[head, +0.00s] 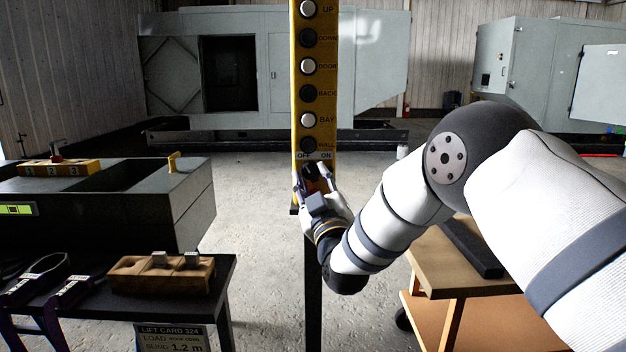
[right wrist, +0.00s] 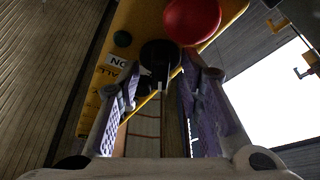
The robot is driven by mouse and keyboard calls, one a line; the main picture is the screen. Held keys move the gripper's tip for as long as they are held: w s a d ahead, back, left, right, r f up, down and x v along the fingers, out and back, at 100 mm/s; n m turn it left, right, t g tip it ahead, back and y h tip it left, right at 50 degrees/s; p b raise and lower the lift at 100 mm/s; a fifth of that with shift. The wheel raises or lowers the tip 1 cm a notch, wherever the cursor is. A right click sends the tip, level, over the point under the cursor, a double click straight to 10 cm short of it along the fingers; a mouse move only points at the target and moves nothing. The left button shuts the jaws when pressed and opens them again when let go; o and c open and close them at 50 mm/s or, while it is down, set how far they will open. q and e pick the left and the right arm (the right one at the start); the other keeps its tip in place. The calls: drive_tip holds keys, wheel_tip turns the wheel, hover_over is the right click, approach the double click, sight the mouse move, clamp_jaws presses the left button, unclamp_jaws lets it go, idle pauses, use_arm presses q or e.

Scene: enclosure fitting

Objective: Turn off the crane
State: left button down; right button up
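The crane's yellow control panel (head: 314,80) stands upright in the middle of the head view, with a column of white and dark buttons. At its lower end is an OFF/ON label (head: 314,156). My right gripper (head: 318,180) is at the panel's lower end, just below this label, and hides part of it. In the right wrist view a black knob (right wrist: 160,55) lies between the spread fingertips, with narrow gaps seeming to show on both sides. Whether a finger touches it is unclear. A red round button (right wrist: 192,18) is beside the knob.
A wooden bench (head: 450,265) is at right, under my right arm. Grey enclosures stand behind, with open floor between.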

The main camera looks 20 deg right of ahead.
drive_tip(key=shift+s, duration=0.1)
drive_tip(key=v, duration=1.1)
drive_tip(key=shift+s, duration=0.4)
drive_tip(key=shift+f, duration=0.15)
drive_tip(key=s+f+m+g+y, duration=0.1)
drive_tip(key=s+f+g, duration=0.25)
drive_tip(key=f, duration=0.65)
drive_tip(key=s+f+g, duration=0.3)
drive_tip(key=f+g, duration=0.1)
drive_tip(key=f, duration=0.5)
drive_tip(key=s+d+f+m+g+p, duration=0.15)
drive_tip(key=s+f+g, duration=0.45)
drive_tip(key=s+f, duration=0.6)
use_arm(q)
drive_tip(key=shift+w+r+t, duration=0.5)
drive_tip(key=shift+w+r, duration=0.55)
use_arm(e)
drive_tip(key=s+d+f+m+g, duration=0.1)
drive_tip(key=s+g, duration=0.4)
drive_tip(key=s, duration=1)
drive_tip(key=s+f+m+g, duration=0.2)
drive_tip(key=s+f+g, duration=0.2)
drive_tip(key=s, duration=1.2)
drive_tip(key=shift+d+f+m+g+y, duration=0.3)
drive_tip(key=shift+d+m+g, duration=0.1)
drive_tip(key=shift+g, duration=0.55)
